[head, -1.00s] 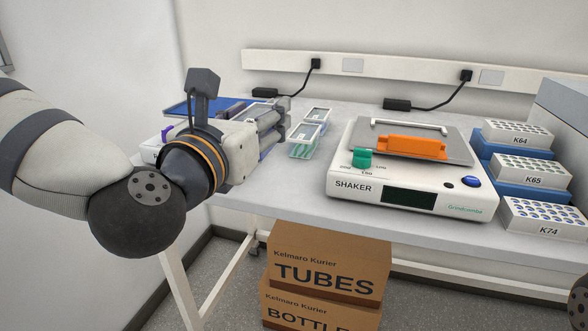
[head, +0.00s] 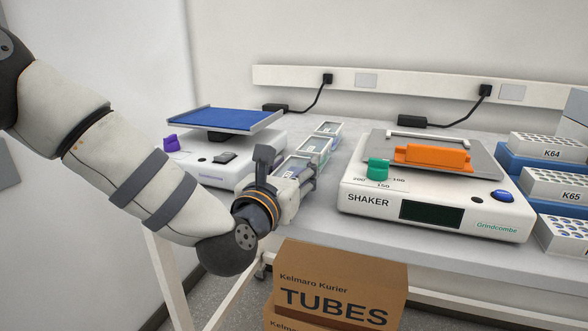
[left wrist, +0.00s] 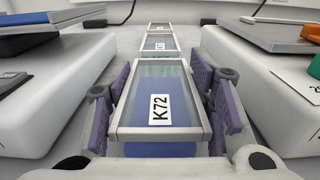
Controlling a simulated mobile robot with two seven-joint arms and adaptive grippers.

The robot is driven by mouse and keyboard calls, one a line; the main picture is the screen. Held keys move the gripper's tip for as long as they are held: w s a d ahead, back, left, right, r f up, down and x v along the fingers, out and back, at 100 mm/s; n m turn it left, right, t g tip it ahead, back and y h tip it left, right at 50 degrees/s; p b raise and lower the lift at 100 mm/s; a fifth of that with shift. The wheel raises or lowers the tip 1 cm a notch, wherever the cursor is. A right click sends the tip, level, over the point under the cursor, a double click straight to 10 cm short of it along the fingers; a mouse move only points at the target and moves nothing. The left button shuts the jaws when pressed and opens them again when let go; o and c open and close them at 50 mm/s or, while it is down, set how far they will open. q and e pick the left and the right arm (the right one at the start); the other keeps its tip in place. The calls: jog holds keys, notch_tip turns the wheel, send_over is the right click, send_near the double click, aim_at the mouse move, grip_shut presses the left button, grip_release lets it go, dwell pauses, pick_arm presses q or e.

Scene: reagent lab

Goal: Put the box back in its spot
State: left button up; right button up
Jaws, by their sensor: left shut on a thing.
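The box (left wrist: 160,92) labelled K72 has a clear lid, a grey rim and a blue lower part. In the left wrist view it lies between the two purple-padded fingers of my left gripper (left wrist: 166,105), which is shut on it. In the head view my left gripper (head: 290,182) is low at the table's front, between the two machines, and partly hides the box (head: 293,168). Two similar boxes stand in line behind it, a nearer one (head: 314,149) and a farther one (head: 328,128). I cannot tell whether the held box touches the table. My right gripper is out of view.
A machine with a blue platform (head: 226,119) stands on the left. The shaker (head: 430,216) with an orange block (head: 432,156) stands on the right. Racks K64 (head: 548,148) and K65 (head: 555,186) are at far right. Cartons (head: 340,285) sit below the table.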

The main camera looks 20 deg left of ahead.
pick_arm(q)
jog(key=shift+f, duration=0.25)
jog(key=o, duration=1.4)
jog(key=shift+r, duration=0.1)
jog(key=shift+r, duration=0.1)
